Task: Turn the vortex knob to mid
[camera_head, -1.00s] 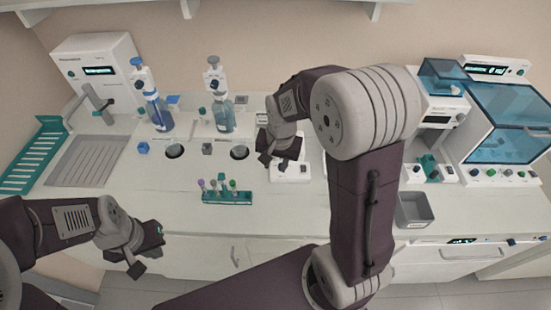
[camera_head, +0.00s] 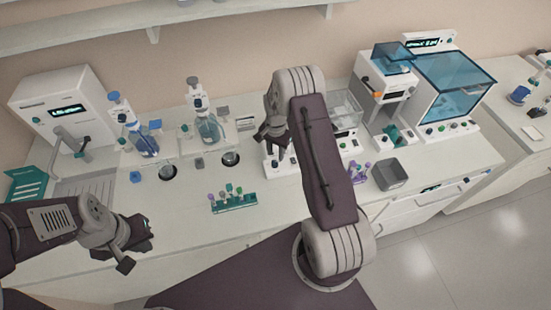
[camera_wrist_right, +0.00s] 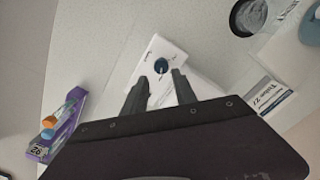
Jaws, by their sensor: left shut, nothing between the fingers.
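The vortex mixer is a small white box (camera_head: 283,166) on the bench, partly hidden below my right arm in the head view. In the right wrist view, its white top (camera_wrist_right: 148,55) carries a round dark blue knob (camera_wrist_right: 161,66). My right gripper (camera_wrist_right: 160,77) is open, with its fingers apart and the knob showing between and just beyond the tips. I cannot tell the height gap. In the head view, my right gripper (camera_head: 269,139) is above the mixer. My left gripper (camera_head: 124,260) is shut and empty over the bench's front edge at left.
Blue-lidded machines (camera_head: 455,88) stand at the back right. Flasks (camera_head: 209,129) are at left. The front of the bench is mostly clear.

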